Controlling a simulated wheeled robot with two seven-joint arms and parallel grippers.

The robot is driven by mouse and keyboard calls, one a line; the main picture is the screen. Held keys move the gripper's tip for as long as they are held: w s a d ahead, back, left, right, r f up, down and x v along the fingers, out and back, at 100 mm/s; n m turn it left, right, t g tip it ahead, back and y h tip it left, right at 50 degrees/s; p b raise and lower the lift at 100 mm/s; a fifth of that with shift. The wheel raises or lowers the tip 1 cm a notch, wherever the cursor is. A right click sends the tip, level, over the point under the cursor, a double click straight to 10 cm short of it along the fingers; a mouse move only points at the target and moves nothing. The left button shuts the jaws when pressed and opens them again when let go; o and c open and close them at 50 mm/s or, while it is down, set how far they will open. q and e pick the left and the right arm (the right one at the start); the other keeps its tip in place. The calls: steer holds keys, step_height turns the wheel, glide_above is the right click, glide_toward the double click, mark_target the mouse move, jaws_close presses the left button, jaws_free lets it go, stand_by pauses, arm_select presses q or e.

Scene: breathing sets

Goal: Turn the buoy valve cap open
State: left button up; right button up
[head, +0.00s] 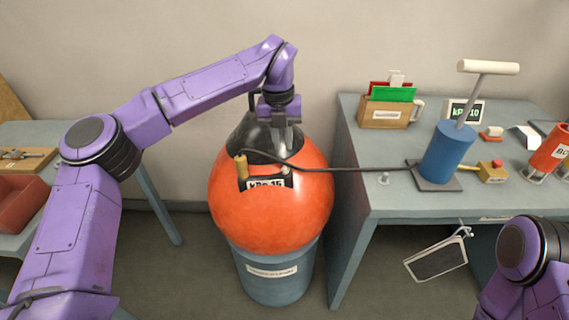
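A large orange buoy (270,215) with a black top (245,135) sits on a round blue-grey stand (277,275). My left gripper (284,152) points down at the right side of the buoy's black top, right of the brass fitting. My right gripper is outside the view.
A black hose (345,169) runs from the buoy to a blue hand pump (448,152) on the right table (385,205). A wooden box (384,114), a kPa display (461,111) and an orange cylinder (550,148) stand there. A tag (436,259) hangs at its front. Another table stands left.

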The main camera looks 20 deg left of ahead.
mark_target(285, 167)
arm_select(q)
steer(key=f, duration=0.8)
steer(key=shift+d+f+p, duration=0.1)
steer(key=shift+d+p, duration=0.15)
steer(key=shift+p, duration=0.15)
jaws_close()
steer(key=shift+n+b, duration=0.35)
steer(key=shift+n, duration=0.05)
jaws_free()
step_height(285, 167, up, 11)
steer(key=shift+a+f+b, duration=0.2)
steer(key=shift+a+b, duration=0.1)
